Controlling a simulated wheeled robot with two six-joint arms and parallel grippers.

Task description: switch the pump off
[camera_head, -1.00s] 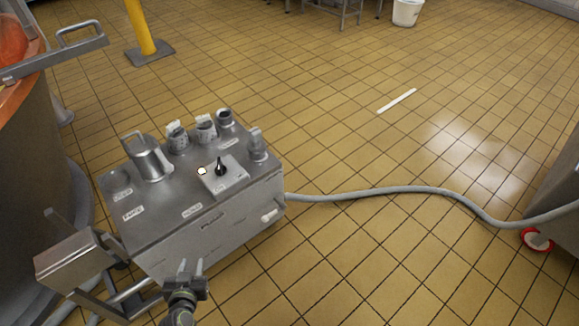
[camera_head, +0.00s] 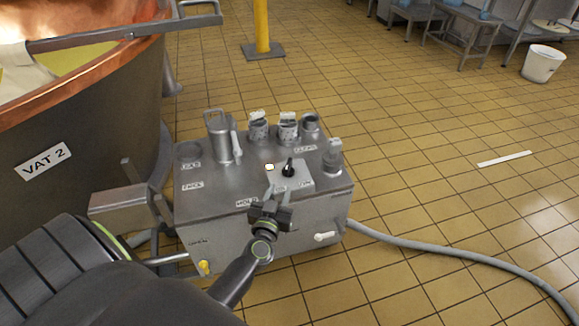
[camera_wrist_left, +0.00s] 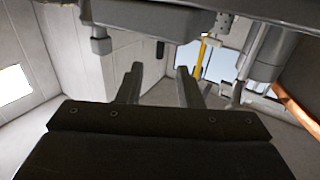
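A grey metal unit (camera_head: 215,205) with labelled fittings stands on the floor in the middle of the head view. On its top is a light plate with a black knob switch (camera_head: 289,168); a small pale round lamp (camera_head: 269,167) sits left of it. My left gripper (camera_head: 275,190) is at the unit's front edge, just below the knob in the picture; I cannot tell whether it touches anything. In the left wrist view its two fingers (camera_wrist_left: 158,75) are apart with nothing between them. The knob cannot be made out there. My right gripper is not in view.
A copper vat (camera_head: 100,120) marked VAT 2 stands at the left. Jugs and cups (camera_head: 222,137) stand on the unit's back half. A grey hose (camera_head: 440,252) runs right across the floor. A yellow post (camera_head: 262,25) stands behind; the tiled floor at right is mostly clear.

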